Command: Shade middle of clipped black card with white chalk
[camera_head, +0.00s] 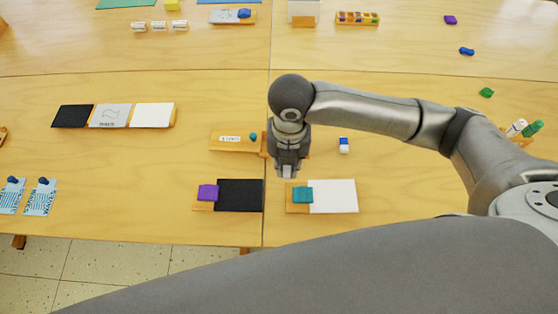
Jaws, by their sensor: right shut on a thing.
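The black card (242,196) lies on a wooden board near the table's front edge, with a purple clip (208,192) at its left end. My right gripper (287,172) points down above the table, behind and to the right of the black card and apart from it. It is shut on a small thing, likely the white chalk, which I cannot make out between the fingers. My left gripper is not in view.
A white card (335,196) with a teal clip (302,195) lies right of the black card. A labelled wooden holder (235,147) stands left of my gripper. A blue-and-white eraser-like block (344,145) lies right of it. Another black card (73,116) lies far left.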

